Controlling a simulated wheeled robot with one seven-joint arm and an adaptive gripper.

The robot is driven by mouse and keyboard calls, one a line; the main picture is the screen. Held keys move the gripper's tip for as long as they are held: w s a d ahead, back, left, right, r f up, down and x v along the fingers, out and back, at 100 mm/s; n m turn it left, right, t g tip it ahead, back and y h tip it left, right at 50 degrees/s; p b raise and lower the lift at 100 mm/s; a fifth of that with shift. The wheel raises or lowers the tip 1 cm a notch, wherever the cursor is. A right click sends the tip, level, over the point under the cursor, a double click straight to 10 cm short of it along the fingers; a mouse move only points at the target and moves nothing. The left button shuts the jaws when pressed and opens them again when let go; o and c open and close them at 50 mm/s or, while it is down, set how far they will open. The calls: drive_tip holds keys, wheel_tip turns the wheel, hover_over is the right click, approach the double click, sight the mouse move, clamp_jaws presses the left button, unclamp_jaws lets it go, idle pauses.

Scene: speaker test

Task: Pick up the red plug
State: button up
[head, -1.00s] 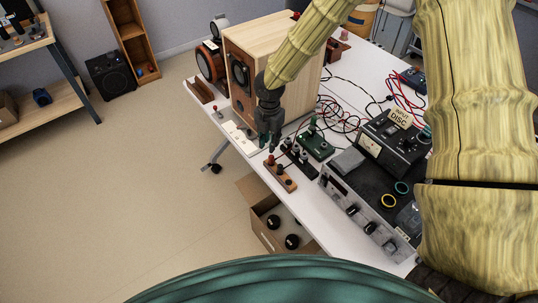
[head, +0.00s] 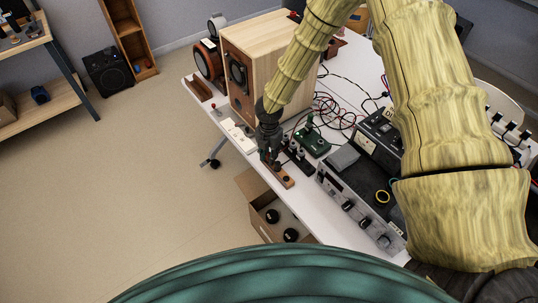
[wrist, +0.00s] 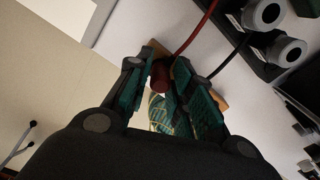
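The red plug (wrist: 160,76) shows in the wrist view between my gripper's two fingers, with a red cable running up and right from it. My gripper (wrist: 163,68) has dark fingers with teal pads. The fingers stand apart on either side of the plug, with narrow gaps that are hard to judge. In the head view my gripper (head: 269,160) points down over a small wooden block (head: 284,180) at the table's near left edge and hides the plug there. Part of the block also shows behind the fingers in the wrist view.
A white power strip (head: 238,135) lies left of my gripper. A green board (head: 312,142), dark terminals and a grey instrument (head: 350,200) are close on the right. The wooden speaker box (head: 255,50) stands behind. An open carton (head: 258,208) is below the table edge.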

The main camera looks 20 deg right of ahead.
sight(269, 153)
drive_tip(key=shift+f, duration=0.45)
clamp_jaws()
drive_tip(key=shift+r+b, duration=1.35)
drive_tip(key=shift+r, duration=3.65)
